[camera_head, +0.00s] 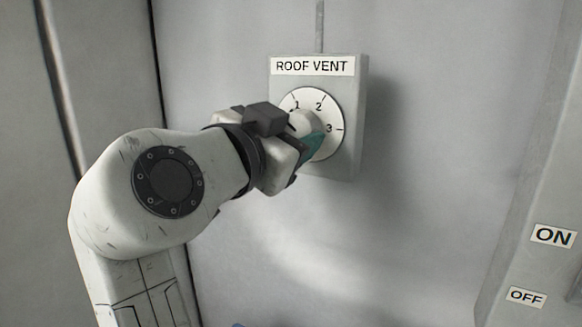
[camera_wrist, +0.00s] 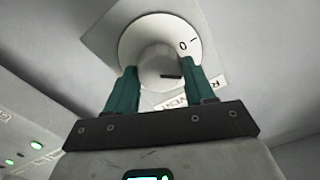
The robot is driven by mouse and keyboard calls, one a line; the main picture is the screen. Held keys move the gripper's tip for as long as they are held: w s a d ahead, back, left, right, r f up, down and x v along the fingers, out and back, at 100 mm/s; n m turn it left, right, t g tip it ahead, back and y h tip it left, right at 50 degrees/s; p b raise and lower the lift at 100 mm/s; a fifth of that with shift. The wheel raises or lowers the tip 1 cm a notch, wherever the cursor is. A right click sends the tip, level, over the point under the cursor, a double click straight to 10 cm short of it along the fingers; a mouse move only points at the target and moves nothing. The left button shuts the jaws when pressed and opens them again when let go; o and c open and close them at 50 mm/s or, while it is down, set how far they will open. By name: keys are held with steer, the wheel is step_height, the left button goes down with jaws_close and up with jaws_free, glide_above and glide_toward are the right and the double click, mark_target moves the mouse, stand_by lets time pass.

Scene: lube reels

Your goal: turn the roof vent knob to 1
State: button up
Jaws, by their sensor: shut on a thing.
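The grey roof vent box (camera_head: 347,90) is on the wall, under a ROOF VENT label (camera_head: 312,66). Its round white dial (camera_head: 325,103) shows 1, 2 and 3 in the head view. The wrist view shows a 0 on the dial (camera_wrist: 140,35). The pale knob (camera_head: 304,122) stands out from the dial's middle. My gripper (camera_head: 303,132) is shut on it, with one teal finger on each side in the wrist view (camera_wrist: 160,66). A dark pointer mark on the knob (camera_wrist: 157,61) points right, toward a finger that hides the dial number there.
An ON label (camera_head: 553,236) and an OFF label (camera_head: 526,297) are on a grey panel at the right. Lit green indicators (camera_wrist: 37,145) show at the lower left in the wrist view. The wall below the vent box is clear.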

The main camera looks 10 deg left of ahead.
steer(key=shift+m+b, duration=2)
steer(key=o, duration=1)
steer(key=shift+o, duration=0.2)
steer(key=b+v, duration=0.1)
steer(key=v, duration=0.9)
steer(key=shift+s, duration=0.35)
steer(key=shift+s+a, duration=0.1)
steer(key=shift+a, duration=0.1)
